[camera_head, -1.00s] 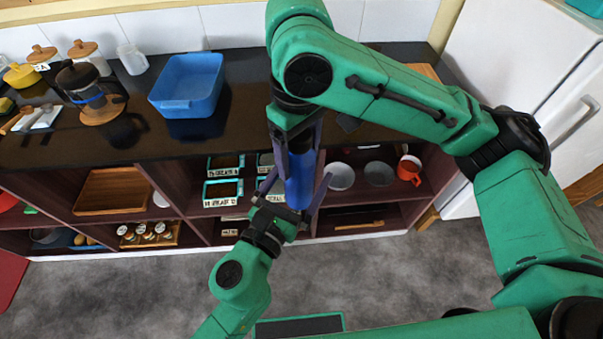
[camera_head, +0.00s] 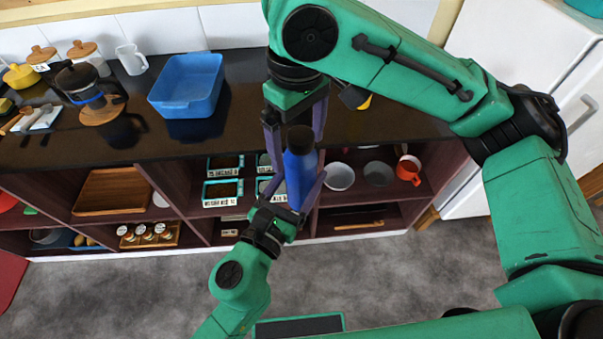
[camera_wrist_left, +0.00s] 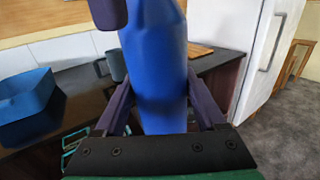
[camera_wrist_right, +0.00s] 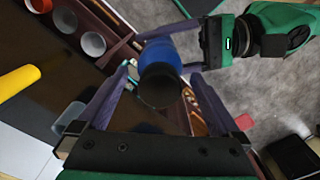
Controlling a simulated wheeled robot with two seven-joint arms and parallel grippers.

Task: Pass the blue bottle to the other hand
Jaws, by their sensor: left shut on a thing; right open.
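The blue bottle (camera_head: 300,172) has a dark cap and stands nearly upright in front of the counter. My left gripper (camera_head: 293,187) is shut on its lower part from below left. The left wrist view shows the bottle (camera_wrist_left: 157,70) between the left fingers. My right gripper (camera_head: 296,125) is open above the bottle, its fingers pointing down on either side of the cap. In the right wrist view the bottle's dark cap (camera_wrist_right: 160,86) lies between the spread right fingers, with a visible gap on each side.
The shelves below hold white bowls (camera_head: 339,176), an orange mug (camera_head: 408,169) and several labelled boxes. A white fridge (camera_head: 540,90) stands at the right.

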